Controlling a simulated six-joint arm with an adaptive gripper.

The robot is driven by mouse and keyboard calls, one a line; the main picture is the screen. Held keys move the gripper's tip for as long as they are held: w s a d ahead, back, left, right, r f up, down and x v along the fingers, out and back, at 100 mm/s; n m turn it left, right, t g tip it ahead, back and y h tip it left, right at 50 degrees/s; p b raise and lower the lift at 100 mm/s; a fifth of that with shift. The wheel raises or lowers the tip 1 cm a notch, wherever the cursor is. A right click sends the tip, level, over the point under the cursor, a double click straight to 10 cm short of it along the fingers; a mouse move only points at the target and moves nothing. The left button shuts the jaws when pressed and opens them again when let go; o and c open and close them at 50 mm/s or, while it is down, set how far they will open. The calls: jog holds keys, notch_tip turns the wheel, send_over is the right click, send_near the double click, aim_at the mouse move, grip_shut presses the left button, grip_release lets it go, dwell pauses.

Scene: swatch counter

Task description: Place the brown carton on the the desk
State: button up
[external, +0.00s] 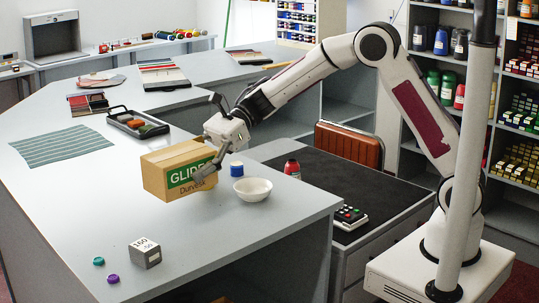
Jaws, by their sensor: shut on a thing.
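The brown carton (161,178) has a green label on its side and is over the grey counter (215,225). My gripper (206,164) is shut on the carton at its right end, with one finger across the labelled side. The far finger's contact is hidden. I cannot tell whether the carton's underside touches the counter or is slightly above it. A lower desk with a dark top (345,190) stands to the right of the counter.
A grey weight block (145,253) is at the front. A black tray (138,123) lies behind.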

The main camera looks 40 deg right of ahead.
aim_at(175, 153)
notch_tip(175, 153, up, 5)
jog(key=shift+w+d+r, duration=0.1)
jog(key=shift+d, duration=0.05)
jog(key=w+d+m+t, duration=0.1)
jog(key=w+d, duration=0.4)
jog(key=d, duration=0.3)
jog(key=w+d+m+t, duration=0.1)
jog(key=w+d, duration=0.4)
jog(key=d, duration=0.2)
jog(key=shift+d+t, duration=0.3)
jog(key=shift+d, duration=0.1)
jog(key=w+d+m+t, duration=0.1)
jog(key=d, duration=0.6)
jog(key=w+d, duration=0.2)
jog(key=d, duration=0.4)
jog(key=w+d+m+t, duration=0.1)
jog(key=d, duration=0.6)
jog(key=shift+w+d+m+t+h, duration=0.3)
jog(key=shift+h, duration=0.1)
jog(key=s+d+m+t+h, duration=0.15)
jog(key=s+d, duration=0.25)
jog(key=d, duration=0.9)
jog(key=s+d+m+t+h, duration=0.15)
jog(key=s+d, duration=0.25)
jog(key=d, duration=0.9)
jog(key=s+d+m+t, duration=0.2)
jog(key=s+d, duration=0.1)
jog(key=d, duration=0.9)
jog(key=f, duration=2.2)
jog(key=shift+s+d, duration=0.3)
